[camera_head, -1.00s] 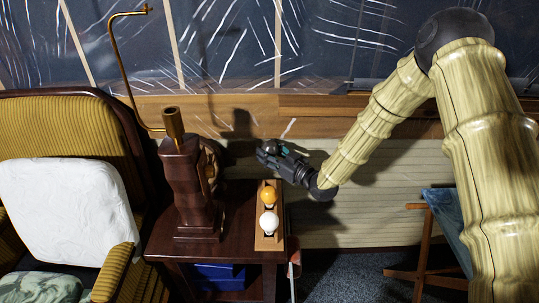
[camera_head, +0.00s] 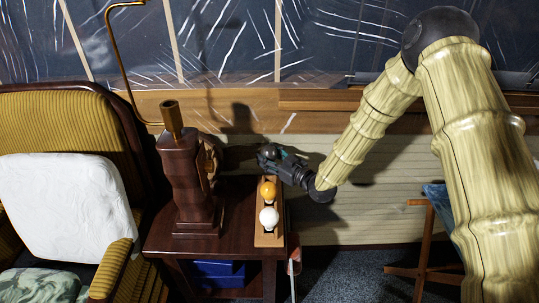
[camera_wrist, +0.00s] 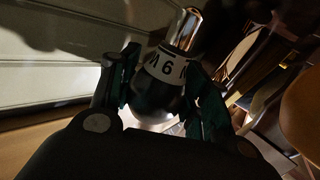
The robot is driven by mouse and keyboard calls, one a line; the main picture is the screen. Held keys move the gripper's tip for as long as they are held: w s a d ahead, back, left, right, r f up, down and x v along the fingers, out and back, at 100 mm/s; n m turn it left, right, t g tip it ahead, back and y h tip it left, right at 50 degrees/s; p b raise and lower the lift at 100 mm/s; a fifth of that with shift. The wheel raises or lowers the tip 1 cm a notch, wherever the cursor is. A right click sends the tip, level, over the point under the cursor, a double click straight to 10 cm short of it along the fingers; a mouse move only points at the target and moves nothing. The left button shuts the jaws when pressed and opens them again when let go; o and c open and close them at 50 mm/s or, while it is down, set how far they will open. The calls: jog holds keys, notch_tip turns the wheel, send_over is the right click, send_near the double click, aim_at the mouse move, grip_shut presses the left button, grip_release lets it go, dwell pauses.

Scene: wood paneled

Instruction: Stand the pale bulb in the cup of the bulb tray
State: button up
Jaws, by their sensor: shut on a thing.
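My gripper (camera_head: 269,157) is shut on a bulb (camera_wrist: 152,102) and holds it just above and behind the far end of the bulb tray. In the wrist view the bulb has a shiny metal cap pointing up and a white band with dark lettering. The wooden bulb tray (camera_head: 270,240) lies along the right side of a small dark table. An orange bulb (camera_head: 267,191) and a white bulb (camera_head: 268,218) stand in it. I cannot make out an empty cup.
A dark carved lamp base (camera_head: 188,185) with a brass arm stands on the table (camera_head: 158,237), left of the tray. An armchair (camera_head: 60,130) is further left. A blue-seated wooden stool (camera_head: 430,220) is at right. The panelled wall is close behind my gripper.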

jog(key=shift+f+b, duration=0.75)
jog(key=shift+f, duration=0.8)
jog(key=shift+f+b, duration=1.1)
jog(key=shift+f, duration=0.6)
dwell(0.8)
jog(key=o, duration=1.4)
jog(key=shift+s, duration=0.1)
jog(key=v, duration=0.8)
